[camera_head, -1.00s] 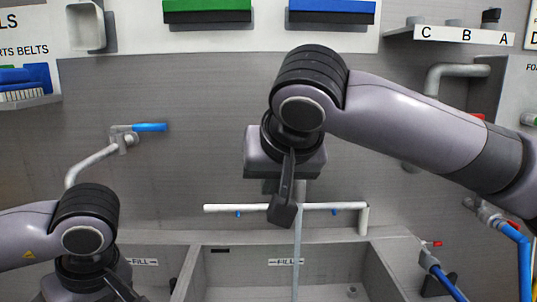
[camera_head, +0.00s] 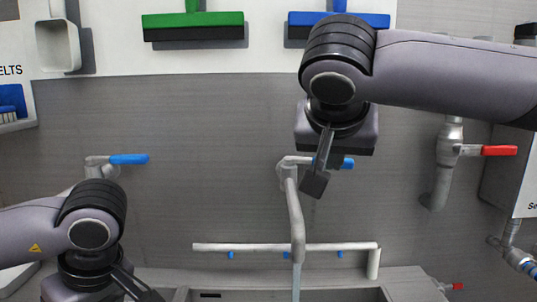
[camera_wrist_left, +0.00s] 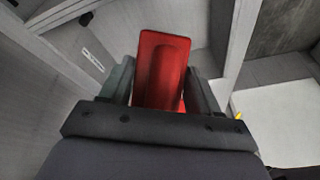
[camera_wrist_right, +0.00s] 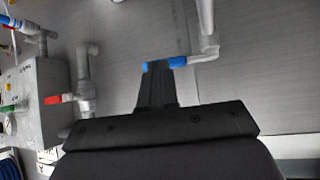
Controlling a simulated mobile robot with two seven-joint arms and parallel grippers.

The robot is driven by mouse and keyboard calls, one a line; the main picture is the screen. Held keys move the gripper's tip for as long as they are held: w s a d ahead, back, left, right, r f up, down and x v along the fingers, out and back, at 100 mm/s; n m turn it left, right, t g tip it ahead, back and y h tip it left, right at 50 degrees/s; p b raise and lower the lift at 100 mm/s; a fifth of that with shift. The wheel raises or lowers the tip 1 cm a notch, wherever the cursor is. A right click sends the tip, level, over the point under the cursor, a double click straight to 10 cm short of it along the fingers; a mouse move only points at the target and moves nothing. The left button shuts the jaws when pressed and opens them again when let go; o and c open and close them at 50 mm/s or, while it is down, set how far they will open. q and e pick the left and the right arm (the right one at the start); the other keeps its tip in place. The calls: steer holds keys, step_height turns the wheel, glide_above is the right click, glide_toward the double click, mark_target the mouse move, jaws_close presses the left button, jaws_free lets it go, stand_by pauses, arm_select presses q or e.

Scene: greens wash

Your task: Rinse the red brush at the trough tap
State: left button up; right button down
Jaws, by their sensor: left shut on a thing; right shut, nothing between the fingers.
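The red brush (camera_wrist_left: 160,68) shows in the left wrist view as a red block; its bristles are hidden. My left gripper (camera_wrist_left: 160,85) is shut on it, above the grey trough (camera_wrist_left: 110,30). The head view hides the brush. The trough tap (camera_head: 296,215) has a blue lever (camera_head: 348,163) pointing right, and a thin water stream (camera_head: 296,283) falls from its spout. My right gripper (camera_head: 315,184) is shut and empty, just in front of the tap by the lever. In the right wrist view its tips overlap the lever (camera_wrist_right: 160,63); I cannot tell whether they touch.
A white rail (camera_head: 285,247) runs low along the back wall, behind the tap spout. Another blue-levered tap (camera_head: 128,159) is at left, and a red-levered valve (camera_head: 499,151) at right. Green (camera_head: 193,19) and blue (camera_head: 300,19) squeegees hang above.

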arm_select(q)
steer(key=shift+r+p, duration=0.4)
steer(key=shift+r, duration=0.2)
steer(key=shift+r+p, duration=0.5)
steer(key=shift+r, duration=0.15)
arm_select(e)
steer(key=w+d+f, duration=0.1)
steer(key=w+f, duration=0.1)
steer(key=w, duration=0.4)
steer(key=shift+d, duration=0.35)
steer(key=shift+f, duration=0.1)
